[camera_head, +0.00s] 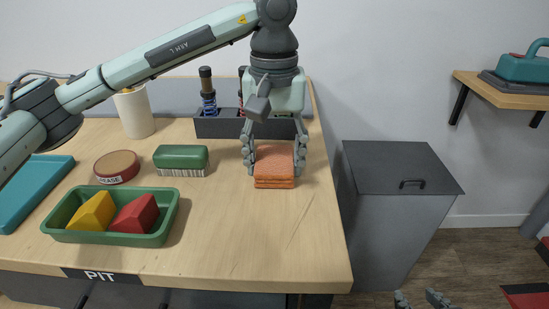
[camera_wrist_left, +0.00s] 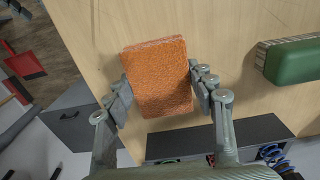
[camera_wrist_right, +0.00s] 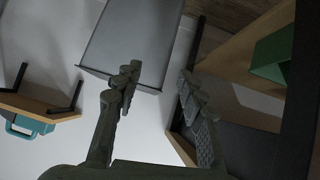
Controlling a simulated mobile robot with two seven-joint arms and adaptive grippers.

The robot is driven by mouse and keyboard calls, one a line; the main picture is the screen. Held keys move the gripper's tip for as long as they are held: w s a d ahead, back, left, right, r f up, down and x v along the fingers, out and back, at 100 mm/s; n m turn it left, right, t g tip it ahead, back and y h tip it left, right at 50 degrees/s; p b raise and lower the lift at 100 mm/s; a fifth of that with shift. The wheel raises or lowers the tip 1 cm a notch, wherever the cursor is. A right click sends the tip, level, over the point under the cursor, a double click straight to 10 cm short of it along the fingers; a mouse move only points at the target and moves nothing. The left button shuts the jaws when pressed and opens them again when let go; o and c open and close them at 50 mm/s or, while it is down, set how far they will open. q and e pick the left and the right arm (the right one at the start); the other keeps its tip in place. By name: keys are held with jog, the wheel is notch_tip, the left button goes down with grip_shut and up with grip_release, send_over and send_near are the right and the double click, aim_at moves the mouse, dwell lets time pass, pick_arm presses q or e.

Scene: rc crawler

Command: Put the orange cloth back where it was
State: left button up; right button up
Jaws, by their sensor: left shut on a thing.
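The orange cloth (camera_head: 274,168) is a folded, layered block near the right side of the wooden table. My left gripper (camera_head: 274,160) comes down over it from above, with one finger on each side. In the left wrist view the cloth (camera_wrist_left: 158,78) sits between the fingertips of my left gripper (camera_wrist_left: 162,92), which is shut on it. I cannot tell whether the cloth touches the table. My right gripper (camera_head: 424,299) is low at the bottom edge of the head view, off the table. In the right wrist view its fingers (camera_wrist_right: 160,85) are apart with nothing between them.
The table (camera_head: 240,225) holds a green brush (camera_head: 181,158), a grease tin (camera_head: 117,166), a green tray (camera_head: 110,238) with yellow and red blocks, and a white roll (camera_head: 134,113). A dark holder (camera_head: 218,127) stands behind the cloth. A grey bin (camera_head: 400,170) stands right of the table.

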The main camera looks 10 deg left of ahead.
aim_at(274, 160)
pick_arm(q)
jog(key=shift+f, duration=0.1)
jog(key=o, duration=1.5)
jog(key=shift+c, duration=0.2)
pick_arm(e)
jog(key=shift+w+a+r, duration=0.25)
jog(key=shift+a+r, duration=0.15)
jog(key=shift+a, duration=0.05)
jog(key=shift+d, duration=0.1)
pick_arm(q)
jog(key=shift+r, duration=0.75)
notch_tip(274, 160, up, 6)
jog(key=shift+p, duration=0.4)
notch_tip(274, 160, up, 5)
jog(key=shift+s+f+p, duration=0.1)
jog(key=shift+p, duration=0.25)
pick_arm(e)
jog(key=s+d+f+g+h, duration=0.2)
jog(key=s+d+f+g, duration=0.1)
jog(key=s+d, duration=0.3)
jog(key=shift+f+m+g, duration=0.3)
jog(key=shift+f+g, duration=0.1)
jog(key=shift+f, duration=0.45)
